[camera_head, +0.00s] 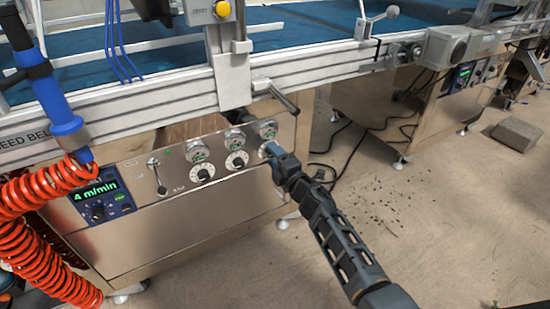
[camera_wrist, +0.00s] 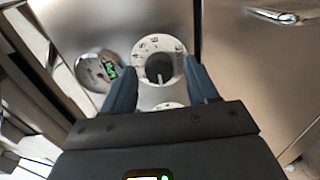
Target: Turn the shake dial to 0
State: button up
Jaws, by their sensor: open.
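A dial with a dark knob on a white numbered plate (camera_wrist: 158,68) shows between my fingers in the wrist view. My gripper (camera_head: 271,150) is open at the right end of the control panel in the head view, with its fingers either side of the dial and a gap to the knob. In the head view it mostly hides this rightmost dial. Two similar white dials, a left one (camera_head: 202,173) and a middle one (camera_head: 237,160), show beside it. I cannot read which label is shake, nor the pointer's setting.
Round gauges (camera_head: 234,138) sit above the dials. A lever handle (camera_head: 284,98) juts out above the right panel edge. A toggle lever (camera_head: 157,173) and a display reading 4 m/min (camera_head: 97,193) are to the left. A red coiled hose (camera_head: 45,230) hangs at far left.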

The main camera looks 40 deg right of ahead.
jog(key=p+v, duration=0.1)
jog(key=v, duration=0.6)
jog(key=shift+s+p, duration=0.3)
jog(key=shift+s, duration=0.1)
jog(key=shift+a, duration=0.15)
